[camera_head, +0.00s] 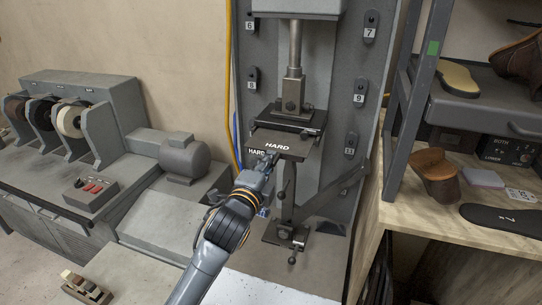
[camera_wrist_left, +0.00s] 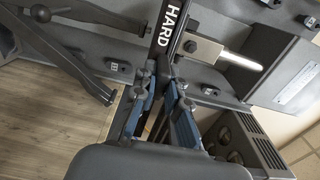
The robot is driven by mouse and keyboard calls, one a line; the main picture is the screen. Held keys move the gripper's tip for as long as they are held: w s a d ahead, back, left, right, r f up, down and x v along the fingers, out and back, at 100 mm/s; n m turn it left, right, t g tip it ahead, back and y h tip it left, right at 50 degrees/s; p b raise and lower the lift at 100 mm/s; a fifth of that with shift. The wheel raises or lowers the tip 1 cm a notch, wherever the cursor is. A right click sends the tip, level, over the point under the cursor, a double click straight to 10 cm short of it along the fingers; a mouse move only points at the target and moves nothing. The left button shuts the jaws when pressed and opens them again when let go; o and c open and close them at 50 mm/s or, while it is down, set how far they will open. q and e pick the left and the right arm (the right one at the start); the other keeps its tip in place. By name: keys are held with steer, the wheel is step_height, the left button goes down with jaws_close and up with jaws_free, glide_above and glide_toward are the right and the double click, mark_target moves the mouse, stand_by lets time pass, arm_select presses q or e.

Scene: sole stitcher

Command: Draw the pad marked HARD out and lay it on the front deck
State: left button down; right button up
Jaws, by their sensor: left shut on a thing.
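The dark flat pad marked HARD (camera_head: 290,149) is in the press, below the ram, with its white lettering facing up in the head view. A second HARD label shows at its left front edge. My left gripper (camera_head: 267,163) is at the front left edge of the pad, shut on it. In the left wrist view the pad (camera_wrist_left: 170,28) appears edge-on and upright in the picture, between the blue-grey fingers of the gripper (camera_wrist_left: 160,80). How far the pad sits in the press is hard to tell. My right gripper is not in view.
The press ram (camera_head: 294,62) and plate stand above the pad, with a lever and foot clamp (camera_head: 285,235) below. A sanding machine (camera_head: 75,120) is at left. A wooden bench (camera_head: 450,220) with shoes and soles is at right. A pale surface (camera_head: 260,288) lies bare in front.

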arm_select(q)
steer(key=p+v, duration=0.3)
steer(key=v, duration=0.4)
steer(key=shift+s+r, duration=0.2)
steer(key=shift+r, duration=0.05)
stand_by(0.4)
